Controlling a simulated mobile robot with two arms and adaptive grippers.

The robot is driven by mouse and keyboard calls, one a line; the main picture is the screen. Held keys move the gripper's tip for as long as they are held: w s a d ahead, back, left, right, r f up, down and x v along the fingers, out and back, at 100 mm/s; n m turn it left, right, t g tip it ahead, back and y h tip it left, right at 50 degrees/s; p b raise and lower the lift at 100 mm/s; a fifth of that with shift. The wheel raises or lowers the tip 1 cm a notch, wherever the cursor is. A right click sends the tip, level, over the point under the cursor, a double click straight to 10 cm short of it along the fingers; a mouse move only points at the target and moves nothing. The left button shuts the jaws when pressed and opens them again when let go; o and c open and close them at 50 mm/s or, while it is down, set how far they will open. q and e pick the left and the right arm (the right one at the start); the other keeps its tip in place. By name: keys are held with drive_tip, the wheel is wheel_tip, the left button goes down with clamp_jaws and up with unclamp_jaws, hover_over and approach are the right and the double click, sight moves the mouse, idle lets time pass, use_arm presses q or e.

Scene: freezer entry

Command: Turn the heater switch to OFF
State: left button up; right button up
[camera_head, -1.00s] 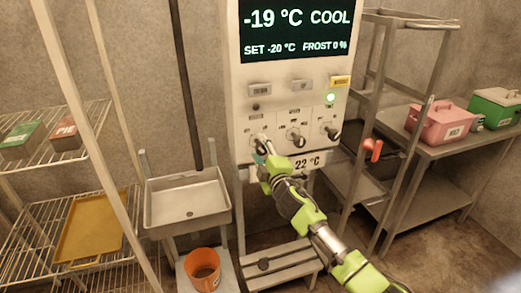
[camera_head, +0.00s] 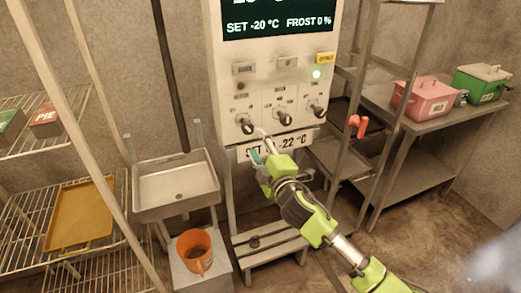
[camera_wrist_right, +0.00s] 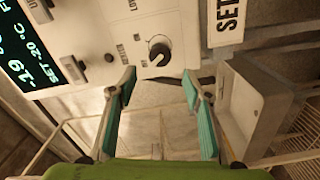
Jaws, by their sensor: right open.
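The white control panel (camera_head: 270,75) carries a row of three black rotary switches: left (camera_head: 246,124), middle (camera_head: 284,118) and right (camera_head: 316,110). Their small labels are too blurred in the head view to tell which is the heater switch. My right gripper (camera_head: 258,146) is open and empty, just below and in front of the left switch, apart from it. In the right wrist view one black knob (camera_wrist_right: 160,50) shows beyond the gap between the teal fingers (camera_wrist_right: 160,105), which do not touch it. My left gripper is not in view.
A SET -22 °C plate (camera_head: 294,141) is under the switches. A steel sink (camera_head: 176,187) stands left of the panel, with an orange bucket (camera_head: 196,252) below it. A metal rack with a red handle (camera_head: 357,125) stands close on the right. A slatted step (camera_head: 268,250) lies below.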

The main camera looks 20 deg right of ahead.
drive_tip(key=shift+s, duration=1.1)
drive_tip(key=s+d+f+m+g, duration=0.2)
drive_tip(key=f, duration=1)
drive_tip(key=s+d+f+m+g, duration=0.1)
drive_tip(key=s+f+m+g, duration=0.15)
drive_tip(key=f, duration=1.05)
drive_tip(key=s+d+f+m+g+h, duration=0.1)
drive_tip(key=s+f+g, duration=0.1)
drive_tip(key=s+f, duration=0.45)
drive_tip(key=s+f+m+g, duration=0.1)
drive_tip(key=s+f+g, duration=0.15)
drive_tip(key=f, duration=0.65)
drive_tip(key=s+a+f+m+g, duration=0.1)
drive_tip(key=s+f+m+g, duration=0.1)
drive_tip(key=s+f, duration=0.6)
drive_tip(key=s+a+f+m+g, duration=0.1)
drive_tip(key=s+f, duration=0.7)
drive_tip(key=s, duration=1.3)
drive_tip(key=s+a+f+m+g, duration=0.1)
drive_tip(key=s+f+m+g, duration=0.2)
drive_tip(key=s, duration=1.2)
wheel_tip(320, 180, down, 5)
drive_tip(key=shift+s+g, duration=0.3)
drive_tip(key=shift+g, duration=0.7)
